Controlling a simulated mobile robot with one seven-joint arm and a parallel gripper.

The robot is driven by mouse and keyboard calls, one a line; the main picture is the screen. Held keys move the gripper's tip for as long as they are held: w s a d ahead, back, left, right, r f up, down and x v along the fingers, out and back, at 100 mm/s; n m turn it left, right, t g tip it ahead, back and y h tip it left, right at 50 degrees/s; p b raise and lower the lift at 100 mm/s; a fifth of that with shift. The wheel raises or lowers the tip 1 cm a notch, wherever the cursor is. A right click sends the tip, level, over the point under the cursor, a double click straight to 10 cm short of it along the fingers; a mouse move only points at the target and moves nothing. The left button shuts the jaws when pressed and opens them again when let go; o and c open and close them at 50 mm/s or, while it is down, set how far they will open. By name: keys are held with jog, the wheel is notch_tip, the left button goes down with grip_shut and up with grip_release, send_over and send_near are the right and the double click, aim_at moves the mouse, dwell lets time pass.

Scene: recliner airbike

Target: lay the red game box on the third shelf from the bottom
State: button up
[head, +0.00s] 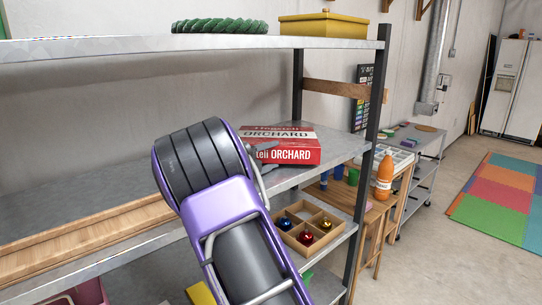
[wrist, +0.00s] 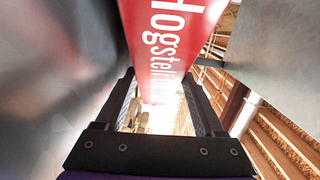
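The red game box (head: 288,151), with white "ORCHARD" lettering, lies flat at the right end of the middle visible shelf (head: 343,148). In the wrist view, its red lettered side (wrist: 168,40) runs between my two fingers. My gripper (head: 264,160) is at the box's left end. In the wrist view, my gripper (wrist: 160,78) has a fingertip against each edge of the box, so it looks shut on it. Whether the box's underside fully touches the shelf is hard to tell. My purple and grey arm hides part of the shelf.
A yellow box (head: 322,25) and green coil (head: 220,26) sit on the shelf above. A wooden plank (head: 90,240) lies left on the middle shelf. Below are a divided wooden tray (head: 303,222) with ornaments and an orange bottle (head: 384,178). A metal post (head: 367,120) stands at right.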

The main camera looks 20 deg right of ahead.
jog(key=shift+o, duration=0.6)
jog(key=shift+r, duration=0.1)
jog(key=shift+r, duration=0.2)
jog(key=shift+s+a, duration=0.1)
jog(key=shift+s+a+r, duration=0.1)
jog(key=shift+s+a, duration=0.5)
jog(key=shift+s, duration=0.75)
jog(key=shift+s+a+f, duration=0.1)
jog(key=shift+s+a, duration=0.5)
jog(key=shift+s, duration=0.7)
jog(key=shift+s+a+r, duration=0.1)
jog(key=shift+s+a, duration=0.5)
jog(key=shift+s, duration=0.75)
jog(key=o, duration=0.3)
